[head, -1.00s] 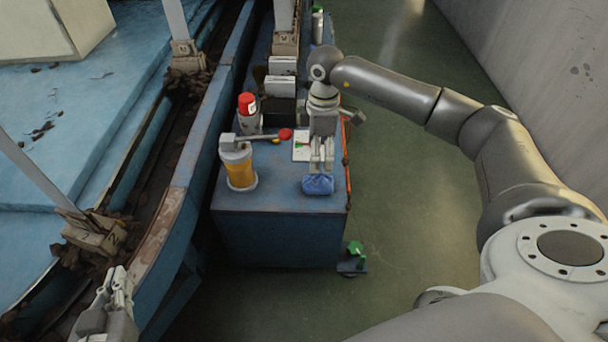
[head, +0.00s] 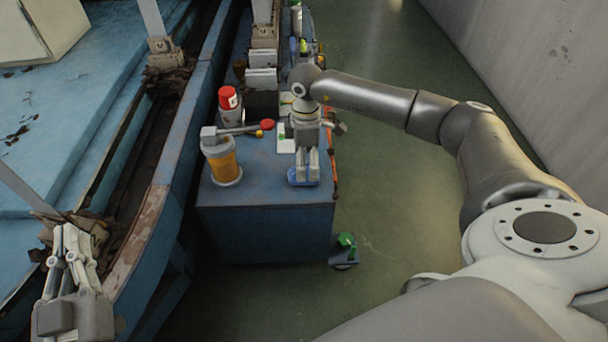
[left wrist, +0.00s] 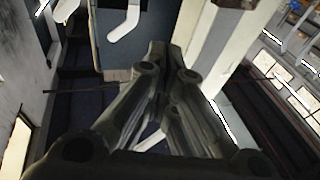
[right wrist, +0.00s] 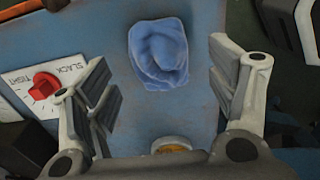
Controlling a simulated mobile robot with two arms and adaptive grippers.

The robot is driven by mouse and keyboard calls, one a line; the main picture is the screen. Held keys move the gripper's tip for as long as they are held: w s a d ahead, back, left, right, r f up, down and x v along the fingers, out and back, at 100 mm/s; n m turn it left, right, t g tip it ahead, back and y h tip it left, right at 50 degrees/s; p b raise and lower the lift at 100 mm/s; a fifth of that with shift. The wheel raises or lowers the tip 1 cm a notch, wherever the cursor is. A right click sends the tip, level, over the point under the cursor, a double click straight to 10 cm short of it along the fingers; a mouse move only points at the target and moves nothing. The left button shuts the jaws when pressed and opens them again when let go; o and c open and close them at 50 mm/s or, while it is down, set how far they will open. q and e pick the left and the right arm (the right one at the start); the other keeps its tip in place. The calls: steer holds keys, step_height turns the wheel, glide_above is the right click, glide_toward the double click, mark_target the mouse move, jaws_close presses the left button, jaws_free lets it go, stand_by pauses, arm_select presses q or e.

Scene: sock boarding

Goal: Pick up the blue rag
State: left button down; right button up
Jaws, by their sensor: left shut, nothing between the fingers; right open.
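The blue rag (right wrist: 158,54) lies crumpled on the blue bench top, between and beyond the open fingers of my right gripper (right wrist: 160,85) in the right wrist view. In the head view my right gripper (head: 307,178) points down over the rag (head: 292,178), hiding most of it. The fingers look apart from the rag in the right wrist view. My left gripper (head: 72,238) is shut and empty at the lower left of the head view, and its fingers also show in the left wrist view (left wrist: 172,55).
The blue bench (head: 265,235) also holds an amber jar (head: 223,163) with a lever pump and a red-capped bottle (head: 229,103). A red knob (right wrist: 44,86) on a SLACK/TIGHT plate is beside my right gripper.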

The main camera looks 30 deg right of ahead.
step_height(320, 180, down, 3)
steer(key=shift+s+f+b, duration=0.1)
steer(key=shift+b, duration=0.45)
arm_select(q)
step_height(320, 180, up, 6)
steer(key=s+t+h, duration=0.1)
steer(key=s+t, duration=0.1)
steer(key=t, duration=0.1)
steer(key=shift+s+d+t, duration=0.15)
steer(key=shift+t, duration=0.25)
arm_select(e)
steer(key=shift+a+f, duration=0.1)
steer(key=shift+f, duration=0.15)
arm_select(q)
steer(key=shift+r, duration=0.1)
arm_select(e)
steer(key=c, duration=1.1)
steer(key=shift+r, duration=0.15)
